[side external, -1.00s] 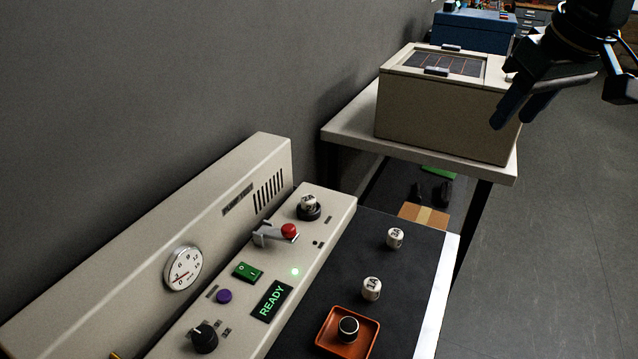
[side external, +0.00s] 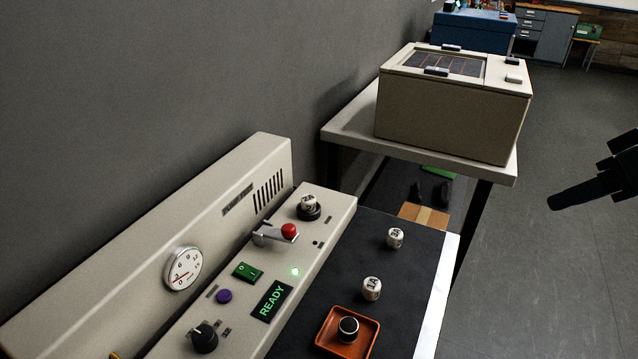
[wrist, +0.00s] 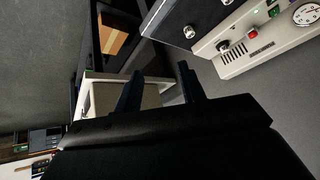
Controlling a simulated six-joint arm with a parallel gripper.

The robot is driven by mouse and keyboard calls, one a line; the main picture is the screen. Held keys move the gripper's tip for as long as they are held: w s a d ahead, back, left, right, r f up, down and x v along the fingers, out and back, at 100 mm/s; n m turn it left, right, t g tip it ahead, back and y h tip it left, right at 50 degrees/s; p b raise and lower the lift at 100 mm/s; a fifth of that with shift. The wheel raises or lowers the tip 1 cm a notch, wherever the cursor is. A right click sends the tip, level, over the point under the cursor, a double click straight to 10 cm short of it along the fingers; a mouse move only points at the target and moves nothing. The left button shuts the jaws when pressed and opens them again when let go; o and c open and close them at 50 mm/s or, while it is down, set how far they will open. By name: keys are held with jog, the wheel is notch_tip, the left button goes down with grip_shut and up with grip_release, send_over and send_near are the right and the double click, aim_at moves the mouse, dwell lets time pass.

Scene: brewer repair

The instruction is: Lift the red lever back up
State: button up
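The red lever (side external: 289,231) is a silver arm with a red knob on the cream control panel (side external: 328,209). Its arm lies low, pointing right across the panel. In the wrist view its red knob (wrist: 253,34) shows at the upper right. My gripper (wrist: 160,82) is open, with two dark fingers apart and nothing between them. In the side view only a dark part of it shows at the right edge, far from the lever and touching nothing.
Two white cylinders and an orange tray (side external: 324,343) are on the dark mat. A cream box (side external: 440,118) stands on the back table.

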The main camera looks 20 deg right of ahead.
jog(key=w+a+f+m+t+y, duration=0.1)
jog(key=w+a+f+y, duration=0.25)
jog(key=a, duration=0.35)
jog(key=w+a+f+m+y, duration=0.1)
jog(key=w+a+f+y, duration=0.1)
jog(key=w+a, duration=0.4)
jog(key=m+t+y, duration=0.3)
jog(key=m+y, duration=0.1)
jog(key=m, duration=0.3)
send_near(295, 232)
jog(key=shift+s+d+r+h, duration=0.25)
jog(key=shift+s+d+r, duration=0.3)
jog(key=shift+s, duration=0.2)
jog(key=shift+w+a+f, duration=0.1)
jog(key=shift+w, duration=0.05)
jog(key=shift+x, duration=6.75)
jog(key=shift+f, duration=0.1)
jog(key=shift+c, duration=0.4)
